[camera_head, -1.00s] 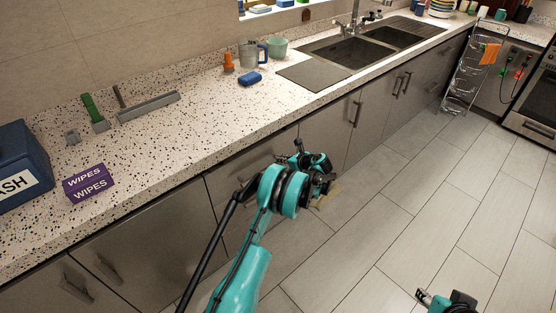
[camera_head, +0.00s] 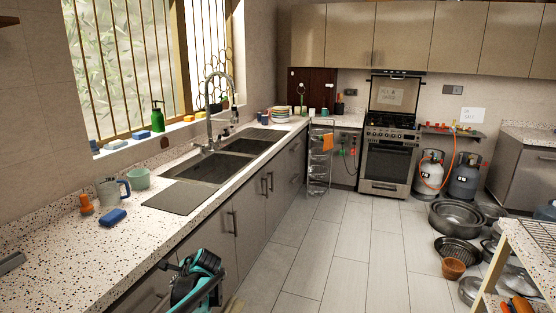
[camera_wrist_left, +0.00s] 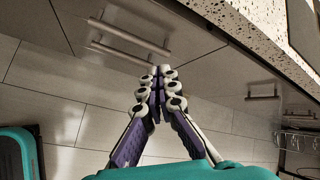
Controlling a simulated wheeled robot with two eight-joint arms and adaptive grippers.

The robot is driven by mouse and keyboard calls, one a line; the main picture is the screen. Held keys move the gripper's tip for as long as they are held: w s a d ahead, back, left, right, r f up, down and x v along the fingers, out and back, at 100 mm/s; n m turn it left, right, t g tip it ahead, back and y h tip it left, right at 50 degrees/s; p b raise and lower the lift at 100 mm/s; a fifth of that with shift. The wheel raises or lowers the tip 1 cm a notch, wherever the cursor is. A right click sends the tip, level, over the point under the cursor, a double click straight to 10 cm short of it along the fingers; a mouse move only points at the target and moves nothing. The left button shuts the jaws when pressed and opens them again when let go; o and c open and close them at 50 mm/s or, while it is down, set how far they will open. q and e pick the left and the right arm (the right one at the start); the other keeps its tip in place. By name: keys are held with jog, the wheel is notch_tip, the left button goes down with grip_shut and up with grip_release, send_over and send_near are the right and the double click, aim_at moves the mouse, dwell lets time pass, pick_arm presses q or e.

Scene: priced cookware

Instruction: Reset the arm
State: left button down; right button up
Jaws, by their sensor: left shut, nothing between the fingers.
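My left arm's teal and black wrist and gripper (camera_head: 203,274) show at the bottom of the head view, in front of the counter's lower cabinets. The fingers are hard to make out there. In the left wrist view my left gripper (camera_wrist_left: 160,72) is shut, with its fingertips together and nothing between them. It is in open air over the floor, near the cabinet fronts. My right gripper is not in view.
The speckled counter (camera_head: 60,255) runs along the left, bearing a blue sponge (camera_head: 113,217), a grey jug (camera_head: 110,192) and a sink (camera_head: 205,168). The tiled floor (camera_head: 330,240) is clear in the middle. Pots (camera_head: 457,216) and a rack (camera_head: 535,245) stand right.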

pick_arm(q)
jog(key=s+d+r+n+h, duration=0.1)
jog(key=s+d+r+n, duration=0.15)
jog(key=s, duration=0.25)
jog(key=s+d+r+n+h, duration=0.2)
jog(key=s+r, duration=0.1)
jog(key=s, duration=0.2)
jog(key=s+d+f+n+t+h, duration=0.1)
jog(key=s+d+n, duration=0.4)
jog(key=s, duration=0.6)
jog(key=s+d+f+n+t+h, duration=0.1)
jog(key=s+d+n+h, duration=0.2)
jog(key=s, duration=0.8)
jog(key=d+n, duration=0.2)
jog(key=shift+d+f, duration=0.2)
jog(key=shift+d, duration=0.15)
jog(key=shift+n, duration=0.25)
